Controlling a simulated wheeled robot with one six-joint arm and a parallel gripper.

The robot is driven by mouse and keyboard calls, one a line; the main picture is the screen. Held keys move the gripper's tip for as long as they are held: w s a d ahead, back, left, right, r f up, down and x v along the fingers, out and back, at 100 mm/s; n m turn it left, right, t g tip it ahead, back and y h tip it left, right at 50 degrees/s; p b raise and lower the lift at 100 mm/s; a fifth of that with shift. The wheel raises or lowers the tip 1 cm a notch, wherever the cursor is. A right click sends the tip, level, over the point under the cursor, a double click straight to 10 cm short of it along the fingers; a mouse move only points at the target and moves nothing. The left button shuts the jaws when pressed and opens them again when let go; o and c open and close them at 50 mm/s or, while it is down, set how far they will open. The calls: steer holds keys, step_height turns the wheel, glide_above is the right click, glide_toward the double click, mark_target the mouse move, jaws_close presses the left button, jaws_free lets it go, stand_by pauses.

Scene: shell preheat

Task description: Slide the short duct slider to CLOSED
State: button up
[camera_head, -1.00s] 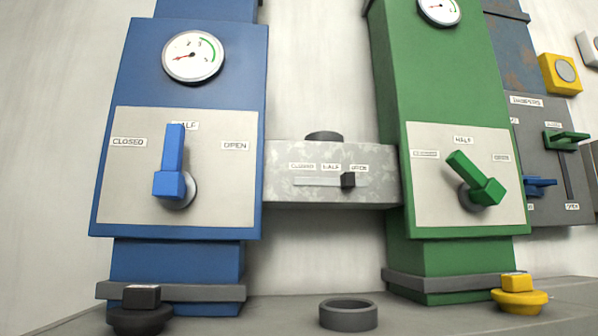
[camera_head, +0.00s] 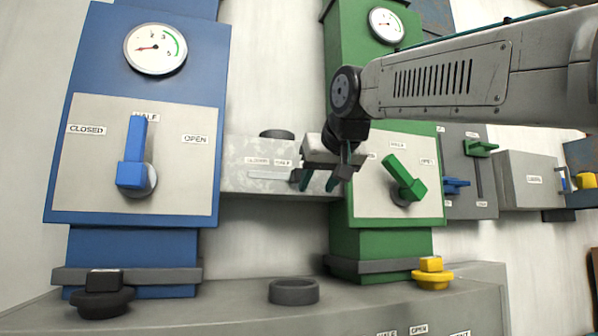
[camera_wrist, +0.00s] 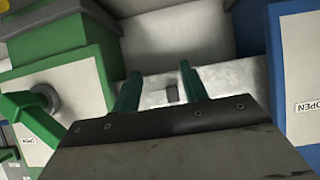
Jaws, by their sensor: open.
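The short duct (camera_head: 242,183) is a grey metal box between the blue and green columns. Its small dark slider knob (camera_head: 298,176) sits right of the HALF label, toward the slot's right end. My gripper (camera_head: 319,187) is open in front of the duct's right part, and its body hides the right-hand label. In the wrist view, the knob (camera_wrist: 172,95) shows between the two green fingers, nearer the right one (camera_wrist: 192,82). The fingers are apart and hold nothing. I cannot tell whether a finger touches the knob.
The blue column's lever (camera_head: 135,155) stands left of the duct at HALF. The green lever (camera_head: 404,178) is tilted and close to the right of my gripper. A ledge (camera_head: 240,310) below carries a dark ring and knobs. The wall below the duct is free.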

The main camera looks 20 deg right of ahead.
steer(key=t, duration=0.2)
glide_toward(300, 171)
steer(key=w, duration=0.2)
steer(key=x, duration=0.8)
steer(key=shift+s+f, duration=0.15)
steer(key=shift+f, duration=0.15)
jaws_close()
